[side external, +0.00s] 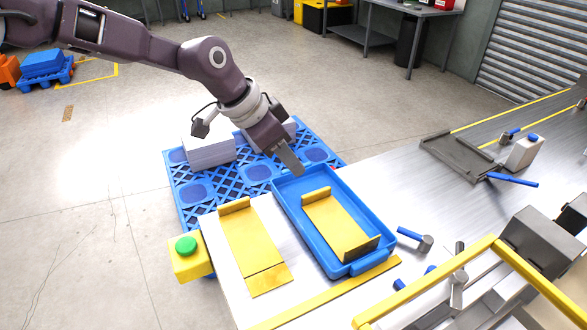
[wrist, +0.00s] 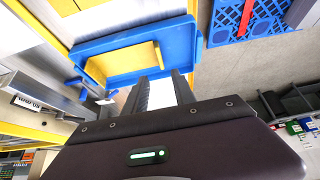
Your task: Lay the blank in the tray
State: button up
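The blue tray (side external: 285,205) sits on the bench, and it also shows in the wrist view (wrist: 188,45). A yellow sheet piece (side external: 335,220) lies inside it, with an upturned far end and a dark upright face at its near end; it shows in the wrist view too (wrist: 125,62). A similar yellow piece (side external: 248,240) lies on the bench left of the tray. I cannot tell for sure which is the blank. My gripper (side external: 296,168) is above the tray's far end, clear of the yellow piece. In the wrist view its fingers (wrist: 163,88) are parted, with nothing clearly held.
A blue pallet (side external: 185,195) with grey stacks (side external: 208,150) stands beyond the bench. A green button on a yellow box (side external: 188,255) is at the bench's left edge. A hammer (side external: 415,238), a yellow frame (side external: 425,282) and a dark flat tray (side external: 458,158) lie to the right.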

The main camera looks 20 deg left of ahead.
jog(key=shift+s+a+r, duration=0.1)
jog(key=s+a+r+n+t+y, duration=0.15)
jog(key=s+a+r+n, duration=0.25)
jog(key=s+a+r, duration=1.05)
jog(key=s+a+f+n+y, duration=0.1)
jog(key=s+a, duration=0.3)
jog(key=s, duration=0.6)
jog(key=s+a+f+n+y, duration=0.1)
jog(key=s+a+f+n, duration=0.2)
jog(key=s, duration=0.7)
jog(key=a+n, duration=0.1)
jog(key=a, duration=0.1)
jog(key=shift+s+a+f+y, duration=0.3)
jog(key=shift+f+y, duration=0.05)
